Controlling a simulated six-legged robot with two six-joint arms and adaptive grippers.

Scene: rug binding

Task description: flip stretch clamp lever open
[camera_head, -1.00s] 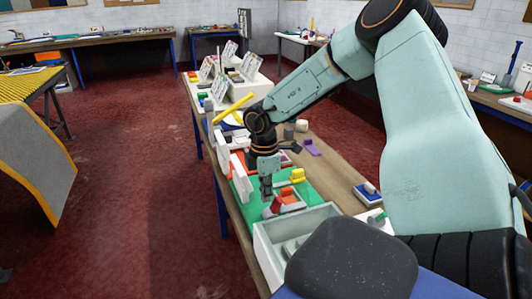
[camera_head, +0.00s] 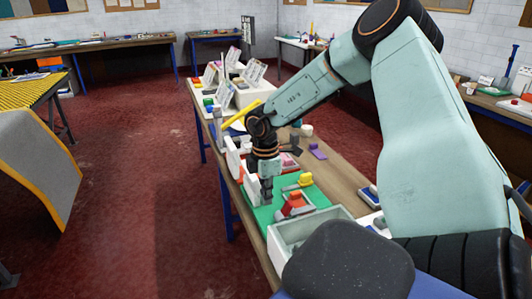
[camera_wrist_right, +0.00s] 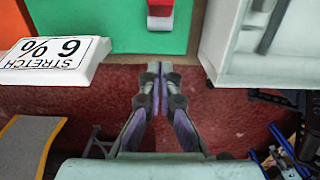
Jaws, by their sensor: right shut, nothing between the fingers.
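A red lever (camera_head: 295,200) sits on a small grey and white block on the green mat (camera_head: 262,215); it looks like the stretch clamp lever. Its red part also shows at the top of the right wrist view (camera_wrist_right: 160,22). My right gripper (camera_head: 266,198) is shut and empty, just left of the red lever and apart from it. In the wrist view its closed fingertips (camera_wrist_right: 155,68) lie below the red part, by the bench edge with floor beyond. The clamp's exact lever angle is hard to tell. My left gripper is not in view.
A white plate marked "STRETCH 6 %" (camera_wrist_right: 60,55) stands left of the fingers. A pale open bin (camera_head: 283,242) is close on the right. A yellow-handled piece (camera_head: 304,179) sits behind the red lever. Open red floor (camera_head: 140,180) lies left of the bench.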

